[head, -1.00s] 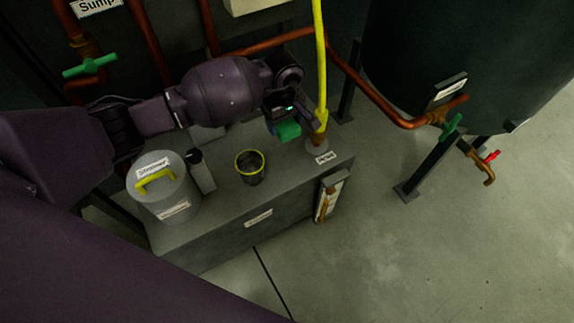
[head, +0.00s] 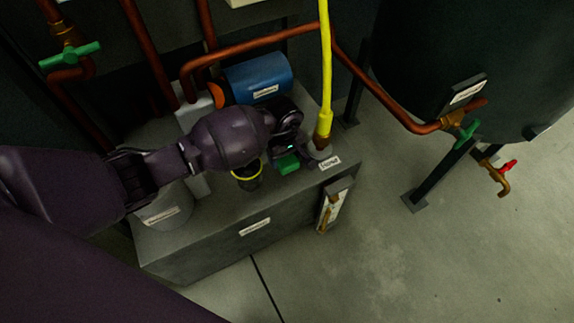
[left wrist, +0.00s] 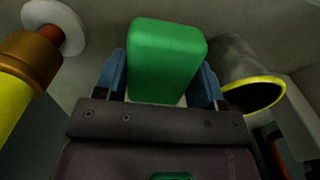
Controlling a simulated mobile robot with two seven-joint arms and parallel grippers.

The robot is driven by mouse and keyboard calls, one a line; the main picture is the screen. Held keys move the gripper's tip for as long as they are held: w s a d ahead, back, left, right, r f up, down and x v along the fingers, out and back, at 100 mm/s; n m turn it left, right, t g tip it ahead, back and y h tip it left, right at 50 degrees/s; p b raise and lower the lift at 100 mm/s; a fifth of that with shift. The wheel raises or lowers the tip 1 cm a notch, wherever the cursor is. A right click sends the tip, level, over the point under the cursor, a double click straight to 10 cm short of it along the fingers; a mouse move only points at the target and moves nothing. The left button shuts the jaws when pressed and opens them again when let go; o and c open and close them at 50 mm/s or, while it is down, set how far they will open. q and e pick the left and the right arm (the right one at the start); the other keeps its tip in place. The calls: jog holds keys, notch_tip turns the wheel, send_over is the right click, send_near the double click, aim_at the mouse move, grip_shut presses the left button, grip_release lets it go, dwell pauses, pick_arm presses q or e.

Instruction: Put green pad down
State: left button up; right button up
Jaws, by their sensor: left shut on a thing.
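The green pad (head: 288,164) is in my left gripper (head: 284,156), low over the top of the grey block (head: 215,228) near its right end. In the left wrist view the green pad (left wrist: 165,60) sits between the two blue fingers of the left gripper (left wrist: 163,85), which are shut on it. Whether the pad's underside touches the grey surface cannot be told. My right gripper is not in view.
A dark cup with a yellow rim (head: 247,183) stands just left of the pad. The yellow hose with its copper fitting (head: 323,130) rises just right of it. A blue motor (head: 257,79) is behind. The strainer pot (head: 165,212) is partly hidden by my arm.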

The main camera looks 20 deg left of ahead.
pick_arm(q)
notch_tip(320, 180, down, 2)
jog(key=shift+f, duration=0.1)
notch_tip(320, 180, down, 4)
jog(key=shift+r+b, duration=0.1)
jog(key=shift+b, duration=0.75)
jog(key=shift+r, duration=0.1)
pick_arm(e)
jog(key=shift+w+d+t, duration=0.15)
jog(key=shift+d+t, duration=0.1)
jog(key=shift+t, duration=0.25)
pick_arm(q)
jog(key=o, duration=0.9)
jog(key=shift+c, duration=0.2)
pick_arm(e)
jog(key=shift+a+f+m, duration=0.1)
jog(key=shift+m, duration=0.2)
pick_arm(q)
jog(key=shift+f, duration=0.25)
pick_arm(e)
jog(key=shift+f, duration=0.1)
